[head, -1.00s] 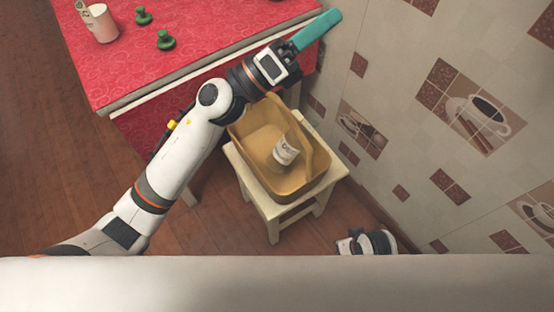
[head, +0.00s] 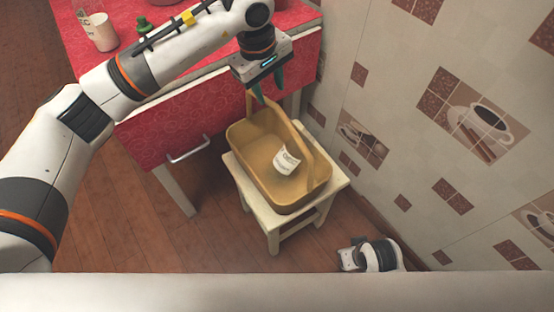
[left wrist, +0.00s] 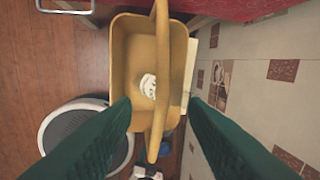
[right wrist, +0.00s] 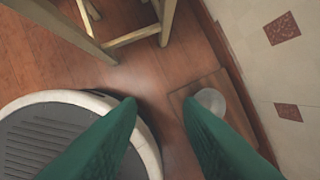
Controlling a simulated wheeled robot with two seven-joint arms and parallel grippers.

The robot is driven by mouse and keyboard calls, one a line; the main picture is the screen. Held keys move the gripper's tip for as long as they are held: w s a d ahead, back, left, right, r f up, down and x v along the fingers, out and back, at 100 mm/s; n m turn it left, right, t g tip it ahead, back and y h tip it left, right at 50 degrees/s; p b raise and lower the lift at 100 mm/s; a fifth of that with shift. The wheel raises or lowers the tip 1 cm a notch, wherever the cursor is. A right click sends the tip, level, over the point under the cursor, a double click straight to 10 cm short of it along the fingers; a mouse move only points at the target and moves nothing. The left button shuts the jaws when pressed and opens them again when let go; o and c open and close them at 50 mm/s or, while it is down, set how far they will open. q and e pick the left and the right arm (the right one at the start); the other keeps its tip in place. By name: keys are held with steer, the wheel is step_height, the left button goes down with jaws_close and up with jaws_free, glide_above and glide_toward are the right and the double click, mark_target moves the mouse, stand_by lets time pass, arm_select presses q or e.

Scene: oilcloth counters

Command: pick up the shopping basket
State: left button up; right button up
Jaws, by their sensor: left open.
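The shopping basket (head: 252,150) is tan, with a tall arched handle (head: 310,155), and stands upright on a small cream stool. A white item with dark print (head: 287,160) lies in it. My left gripper (head: 268,92) is open and empty above the basket's far end, fingers pointing down. In the left wrist view the basket (left wrist: 122,60) lies beyond the fingers, and its handle (left wrist: 160,70) runs lengthwise through the gap between the fingertips (left wrist: 158,105); I cannot tell the height between them. My right gripper (right wrist: 160,105) is open and empty, low over the floor.
The cream stool (head: 258,218) stands between a red counter (head: 215,110) with a drawer handle (head: 188,149) and the tiled wall (head: 420,150). On the counter are a white cup (head: 100,32) and a green object (head: 143,24). Bare wooden floor (head: 150,225) lies left of the stool.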

mark_target(276, 104)
arm_select(q)
steer(key=f, duration=0.3)
steer(key=shift+w+d+f, duration=0.2)
steer(key=shift+d, duration=0.1)
steer(key=f, duration=0.2)
steer(key=d+f, duration=0.1)
steer(key=f, duration=0.1)
steer(key=shift+w+b, duration=0.1)
steer(key=shift+b, duration=0.25)
steer(key=shift+w+f, duration=0.1)
steer(key=shift+f, duration=0.5)
jaws_close()
steer(key=shift+r, duration=0.15)
arm_select(e)
steer(key=v, duration=0.2)
steer(key=shift+w+r, duration=0.25)
steer(key=shift+r, duration=0.2)
